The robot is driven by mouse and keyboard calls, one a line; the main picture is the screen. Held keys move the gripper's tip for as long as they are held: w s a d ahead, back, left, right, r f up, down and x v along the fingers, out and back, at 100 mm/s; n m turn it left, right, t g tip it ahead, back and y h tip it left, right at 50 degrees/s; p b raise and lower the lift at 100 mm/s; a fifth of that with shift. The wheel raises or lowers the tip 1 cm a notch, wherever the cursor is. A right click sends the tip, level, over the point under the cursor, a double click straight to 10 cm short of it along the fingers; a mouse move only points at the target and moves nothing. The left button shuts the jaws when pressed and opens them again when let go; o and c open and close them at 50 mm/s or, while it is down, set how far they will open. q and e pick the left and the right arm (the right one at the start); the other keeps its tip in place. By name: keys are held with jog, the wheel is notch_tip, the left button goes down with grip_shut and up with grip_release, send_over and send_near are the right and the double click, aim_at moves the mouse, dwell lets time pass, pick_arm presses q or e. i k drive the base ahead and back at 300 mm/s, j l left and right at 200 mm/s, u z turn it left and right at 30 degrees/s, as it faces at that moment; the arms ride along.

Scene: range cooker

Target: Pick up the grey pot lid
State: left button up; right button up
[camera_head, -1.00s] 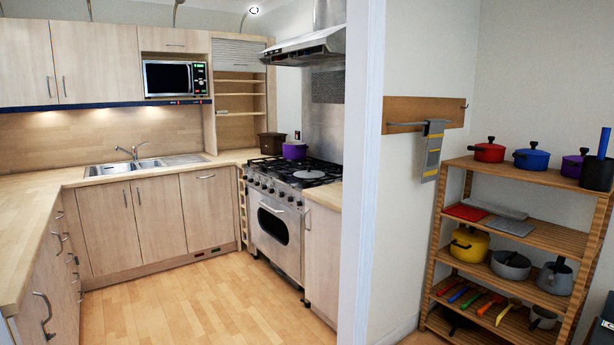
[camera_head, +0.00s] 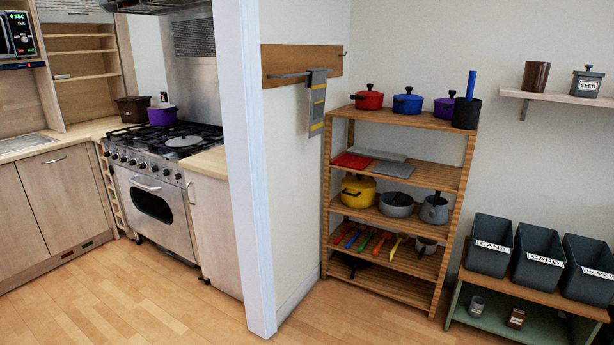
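A flat grey round disc that looks like the grey pot lid (camera_head: 183,141) lies on the right part of the range cooker's hob (camera_head: 150,139). It is small in view, so its knob or handle cannot be made out. A grey pot (camera_head: 397,204) stands on the middle shelf of the wooden rack, at the right of the yellow pot (camera_head: 358,191). Neither of my grippers shows in this view.
A purple pot (camera_head: 162,115) stands at the back of the hob. A white wall end (camera_head: 246,170) stands between the kitchen and the wooden rack (camera_head: 400,122). Dark bins (camera_head: 540,254) stand at right. The wooden floor (camera_head: 150,305) before the cooker is clear.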

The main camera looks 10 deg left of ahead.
aim_at(183, 141)
jog(key=i+j+z, duration=0.1)
jog(key=j, duration=0.25)
jog(key=i+j+z, duration=0.15)
jog(key=i+j, duration=0.15)
jog(key=i+j+z, duration=0.1)
jog(key=j, duration=0.35)
jog(key=i+j+z, duration=0.1)
jog(key=j, duration=0.25)
jog(key=i+j+z, duration=0.1)
jog(key=j, duration=0.35)
jog(key=i+j+z, duration=0.15)
jog(key=j, duration=0.25)
jog(key=i+j+z, duration=0.1)
jog(key=j, duration=0.3)
jog(key=i, duration=0.1)
